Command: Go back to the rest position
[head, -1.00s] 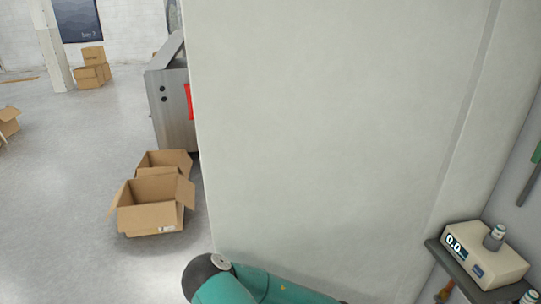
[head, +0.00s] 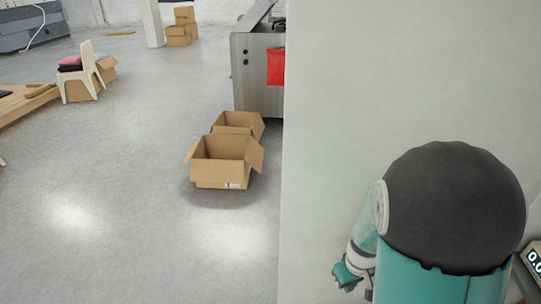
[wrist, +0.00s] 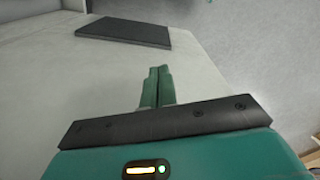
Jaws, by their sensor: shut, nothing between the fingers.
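My gripper (wrist: 158,88) shows in the wrist view with its two teal fingers side by side and shut, nothing between them. In the head view the gripper (head: 346,276) is small at the bottom, beside my bent teal and black arm, in front of the pale wall. My arm hides part of the wall and most of the device at the right edge.
The pale wall (head: 400,80) fills the right of the head view. Two open cardboard boxes, the nearer one (head: 222,165) larger, lie on the floor by a metal machine (head: 258,75) with a red cloth (head: 276,66). A white chair (head: 88,68) stands left. The floor between is clear.

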